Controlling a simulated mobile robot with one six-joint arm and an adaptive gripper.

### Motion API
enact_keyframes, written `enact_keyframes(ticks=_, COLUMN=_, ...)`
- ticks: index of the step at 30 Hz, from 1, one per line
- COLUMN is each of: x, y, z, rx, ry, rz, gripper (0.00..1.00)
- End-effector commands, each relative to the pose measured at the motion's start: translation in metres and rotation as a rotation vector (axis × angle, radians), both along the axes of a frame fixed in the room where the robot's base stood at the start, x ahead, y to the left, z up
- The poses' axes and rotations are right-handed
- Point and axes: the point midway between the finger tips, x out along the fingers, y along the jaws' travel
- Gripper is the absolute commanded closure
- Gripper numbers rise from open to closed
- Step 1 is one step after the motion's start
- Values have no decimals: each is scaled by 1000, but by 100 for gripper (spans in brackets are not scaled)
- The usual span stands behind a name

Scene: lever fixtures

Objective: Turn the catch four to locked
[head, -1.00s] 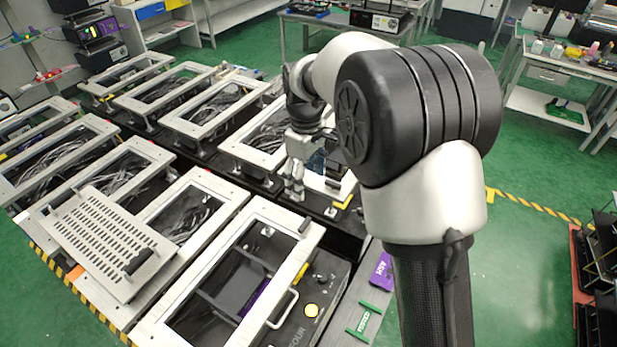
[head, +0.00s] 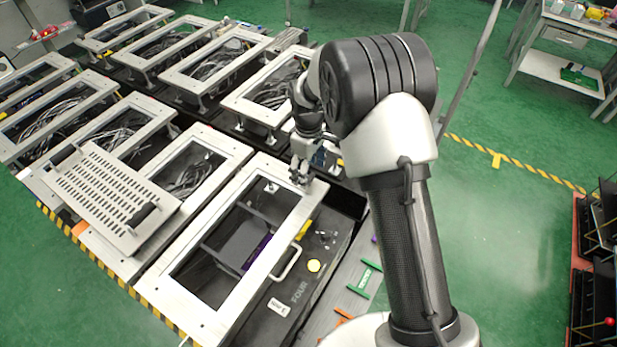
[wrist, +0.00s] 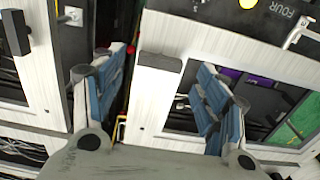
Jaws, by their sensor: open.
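Unit four is a dark box with a pale rectangular frame (head: 186,302) over it, marked FOUR (head: 300,291) on its dark panel; the marking also shows in the wrist view (wrist: 283,10). In the wrist view a dark grey block (wrist: 160,62), which looks like the catch, sits on the pale frame's end. My gripper (head: 299,178) is at the far right corner of that frame. In the wrist view my gripper (wrist: 158,95) is open, its blue-padded fingers on either side of the block with gaps. The catch's locked or unlocked position cannot be told.
A metal handle (head: 288,263) and a yellow button (head: 314,266) are on unit four. A slotted plate (head: 95,195) with black grips lies on the frames to the left. Other framed units (head: 207,62) stand behind. Green floor (head: 510,250) is clear at right.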

Motion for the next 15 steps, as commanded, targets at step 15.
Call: enact_keyframes(ticks=15, x=0, y=0, z=-30, rx=0, ry=-1, rz=0, gripper=33)
